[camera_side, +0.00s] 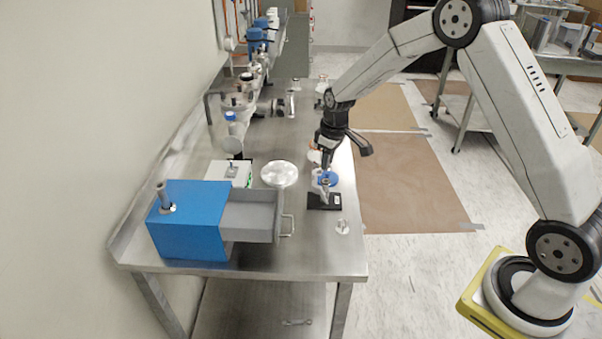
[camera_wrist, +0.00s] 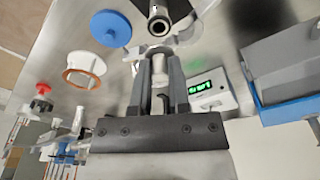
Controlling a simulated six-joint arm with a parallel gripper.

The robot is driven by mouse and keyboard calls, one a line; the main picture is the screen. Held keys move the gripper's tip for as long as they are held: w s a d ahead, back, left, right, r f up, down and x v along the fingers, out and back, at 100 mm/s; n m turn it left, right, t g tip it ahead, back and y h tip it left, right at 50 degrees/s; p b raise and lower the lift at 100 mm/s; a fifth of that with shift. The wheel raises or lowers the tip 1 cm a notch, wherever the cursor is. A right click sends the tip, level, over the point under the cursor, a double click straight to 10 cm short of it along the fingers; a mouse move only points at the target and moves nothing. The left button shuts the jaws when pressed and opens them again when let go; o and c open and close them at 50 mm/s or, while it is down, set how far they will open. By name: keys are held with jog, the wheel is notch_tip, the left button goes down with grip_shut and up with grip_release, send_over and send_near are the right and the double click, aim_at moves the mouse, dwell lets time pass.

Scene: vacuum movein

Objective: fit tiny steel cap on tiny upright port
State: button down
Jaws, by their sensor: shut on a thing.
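My gripper (camera_wrist: 160,78) is shut on a small pale metal piece, which looks like the steel cap (camera_wrist: 161,65). In the side view my gripper (camera_side: 327,163) points down over the front right part of the bench. In the wrist view an open-ended steel tube, which looks like the upright port (camera_wrist: 159,22), stands just beyond the fingertips. Its dark round mouth faces the camera. The held piece appears apart from it. In the side view a black base (camera_side: 325,201) lies below my gripper; the cap and port are too small to make out there.
A blue box (camera_side: 184,228) with an open grey drawer (camera_side: 250,214) stands at front left. Nearby are a white device (camera_wrist: 212,92) with a green display, a round metal plate (camera_side: 279,174), a blue disc (camera_wrist: 110,28) and a white part (camera_wrist: 84,66) with an orange ring. The steel bench (camera_side: 315,255) is bare in front.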

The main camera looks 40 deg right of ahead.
aim_at(326, 183)
jog(key=shift+f, duration=1.6)
jog(key=shift+f, duration=0.6)
dwell(1.3)
jog(key=c, duration=0.5)
grip_release()
jog(key=shift+r, duration=0.2)
jog(key=shift+s+d+r, duration=0.1)
jog(key=shift+s+r, duration=0.05)
jog(key=shift+r, duration=1.1)
jog(key=shift+s+r, duration=0.15)
jog(key=shift+r, duration=1.05)
jog(key=shift+s+d+r, duration=0.1)
jog(key=shift+s+r, duration=0.05)
jog(key=shift+r, duration=1.1)
jog(key=shift+a, duration=0.15)
